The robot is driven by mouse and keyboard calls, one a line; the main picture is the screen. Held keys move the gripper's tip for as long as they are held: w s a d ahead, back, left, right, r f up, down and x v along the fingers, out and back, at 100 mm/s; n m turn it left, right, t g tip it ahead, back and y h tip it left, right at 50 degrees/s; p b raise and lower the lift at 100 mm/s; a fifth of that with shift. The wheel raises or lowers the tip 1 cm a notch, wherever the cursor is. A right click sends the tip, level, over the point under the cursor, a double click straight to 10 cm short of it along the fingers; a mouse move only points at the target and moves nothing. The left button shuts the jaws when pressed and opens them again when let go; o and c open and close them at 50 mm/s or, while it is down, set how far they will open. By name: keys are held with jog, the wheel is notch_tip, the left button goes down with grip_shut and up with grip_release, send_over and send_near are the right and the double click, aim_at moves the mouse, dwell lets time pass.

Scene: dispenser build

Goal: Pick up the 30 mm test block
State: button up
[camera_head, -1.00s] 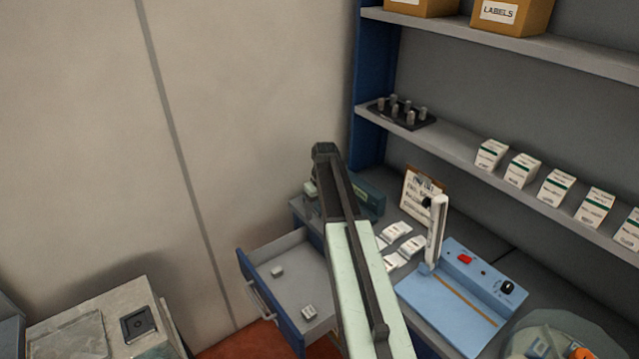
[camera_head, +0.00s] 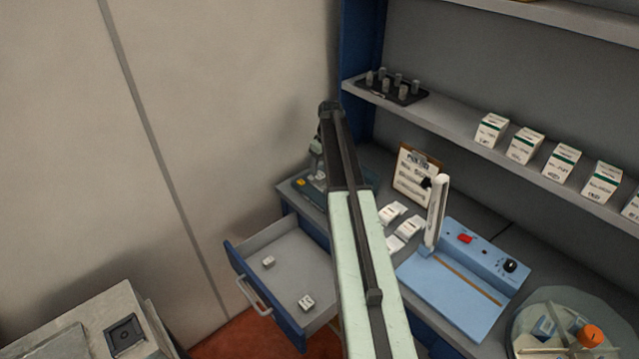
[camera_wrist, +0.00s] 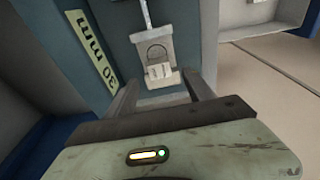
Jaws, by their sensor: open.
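My gripper (camera_wrist: 160,84) is open in the wrist view, its two fingers apart. A small pale block with dark print (camera_wrist: 160,71) shows ahead between the fingertips, on a grey part of a teal device; the print is too small to read. A yellow "30 mm" label (camera_wrist: 92,50) is on the teal surface to its left. In the head view my arm reaches to the teal device (camera_head: 304,186) at the bench's left end and hides part of it. Two small pale blocks lie in the open drawer, one farther back (camera_head: 268,262) and one nearer (camera_head: 306,301); their print is unreadable.
The open drawer (camera_head: 238,262) juts out left of my arm. A blue machine (camera_head: 455,285) with a white upright arm stands right of it. White packets (camera_head: 408,228) and a clipboard (camera_head: 412,180) are behind. A shelf (camera_head: 440,125) with boxes runs above.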

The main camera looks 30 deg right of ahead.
aim_at(320, 176)
jog(key=f+b, duration=0.2)
jog(key=f, duration=0.1)
jog(key=f+b, duration=0.1)
jog(key=b, duration=0.1)
jog(key=shift+w+f, duration=0.35)
jog(key=shift+f, duration=0.05)
jog(key=shift+r, duration=0.15)
jog(key=shift+c, duration=0.3)
grip_shut()
jog(key=shift+r+p, duration=0.5)
jog(key=shift+p, duration=0.15)
notch_tip(320, 176, up, 3)
jog(key=p, duration=0.3)
jog(key=s+a, duration=0.1)
jog(key=s, duration=0.4)
jog(key=s+a, duration=0.2)
jog(key=s, duration=0.3)
jog(key=s+a+r+p, duration=0.1)
jog(key=s, duration=0.4)
jog(key=shift+a, duration=0.4)
jog(key=shift+s, duration=0.15)
